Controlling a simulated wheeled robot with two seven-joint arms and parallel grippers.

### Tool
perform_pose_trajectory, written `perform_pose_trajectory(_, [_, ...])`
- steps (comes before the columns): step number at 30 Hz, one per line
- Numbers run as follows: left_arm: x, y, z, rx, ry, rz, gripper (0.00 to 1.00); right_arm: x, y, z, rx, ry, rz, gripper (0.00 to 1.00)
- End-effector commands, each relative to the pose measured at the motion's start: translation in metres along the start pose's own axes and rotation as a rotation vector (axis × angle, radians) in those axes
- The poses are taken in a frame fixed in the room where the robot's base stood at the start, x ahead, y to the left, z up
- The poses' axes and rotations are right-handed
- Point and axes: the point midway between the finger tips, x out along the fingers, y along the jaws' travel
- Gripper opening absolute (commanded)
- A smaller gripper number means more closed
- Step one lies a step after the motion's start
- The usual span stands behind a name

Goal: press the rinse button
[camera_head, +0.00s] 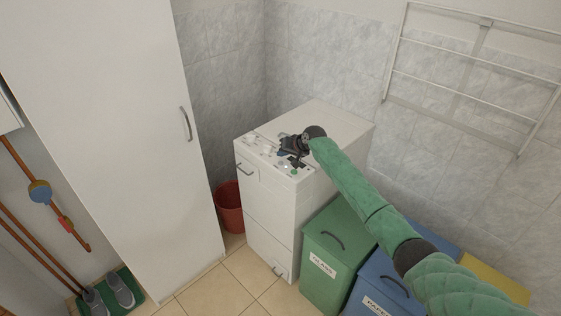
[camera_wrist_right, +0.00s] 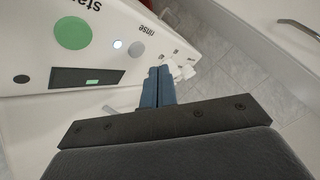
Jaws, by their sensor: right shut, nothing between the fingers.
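The white washing machine (camera_head: 268,217) stands in the corner, with its control panel along the top front edge. In the right wrist view the panel (camera_wrist_right: 22,58) carries a large green button (camera_wrist_right: 72,33) by the cut-off word "sta", a dark display (camera_wrist_right: 88,78), and a round grey button (camera_wrist_right: 137,49) beside the word "rinse". A small white lit spot (camera_wrist_right: 117,44) is next to the grey button. My right gripper (camera_head: 283,152) is over the panel. Its blue fingers (camera_wrist_right: 159,72) are shut and empty, near the grey button; contact cannot be told. My left gripper is out of view.
A red bucket (camera_head: 229,208) stands between the machine and the tall white cabinet (camera_head: 110,150). Green (camera_head: 325,262) and blue (camera_head: 375,285) bins stand right of the machine, below my right arm. A drying rack (camera_head: 470,70) hangs on the wall.

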Motion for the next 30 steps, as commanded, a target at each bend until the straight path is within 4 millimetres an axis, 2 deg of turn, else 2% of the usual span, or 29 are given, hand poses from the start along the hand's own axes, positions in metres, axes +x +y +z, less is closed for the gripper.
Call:
perform_pose_trajectory(14, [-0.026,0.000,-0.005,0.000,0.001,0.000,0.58,-0.028,-0.021,-0.020,-0.001,0.000,0.000,0.00])
perform_pose_trajectory(30, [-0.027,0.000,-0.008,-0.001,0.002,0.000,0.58,-0.027,-0.021,-0.017,-0.002,-0.003,0.000,0.00])
